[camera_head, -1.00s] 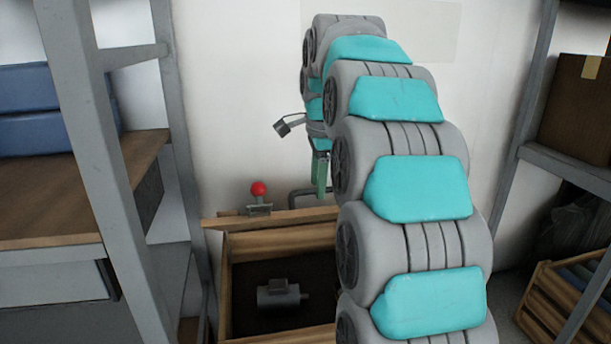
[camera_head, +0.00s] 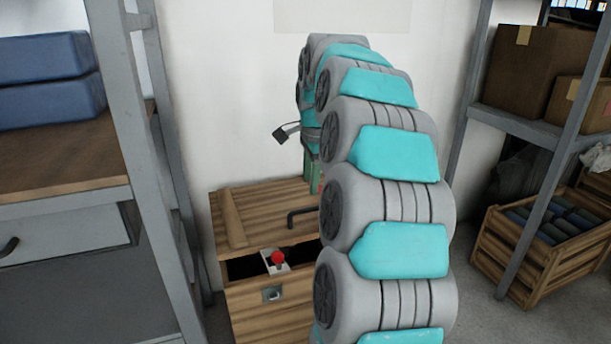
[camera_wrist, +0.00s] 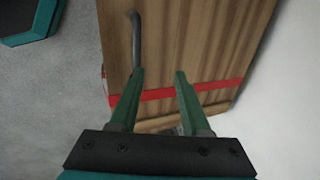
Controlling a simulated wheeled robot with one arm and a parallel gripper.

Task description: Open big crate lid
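The big wooden crate (camera_head: 255,312) stands low against the wall in the head view. Its plank lid (camera_head: 262,205) lies lowered over it, with a dark gap along the front, so it is not flush. A dark bent handle (camera_head: 293,214) is on the lid, partly hidden by my arm. My gripper (camera_head: 314,178) is above the lid's back part. In the wrist view my gripper (camera_wrist: 158,74) has its green fingers apart and empty over the planks. The handle (camera_wrist: 136,40) is by the left fingertip, not between the fingers.
A grey shelf rack (camera_head: 140,150) with blue cases (camera_head: 45,85) stands close on the left. A rack (camera_head: 470,80) with cardboard boxes and a slatted crate (camera_head: 520,270) on the floor are at right. The wall is close behind the crate.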

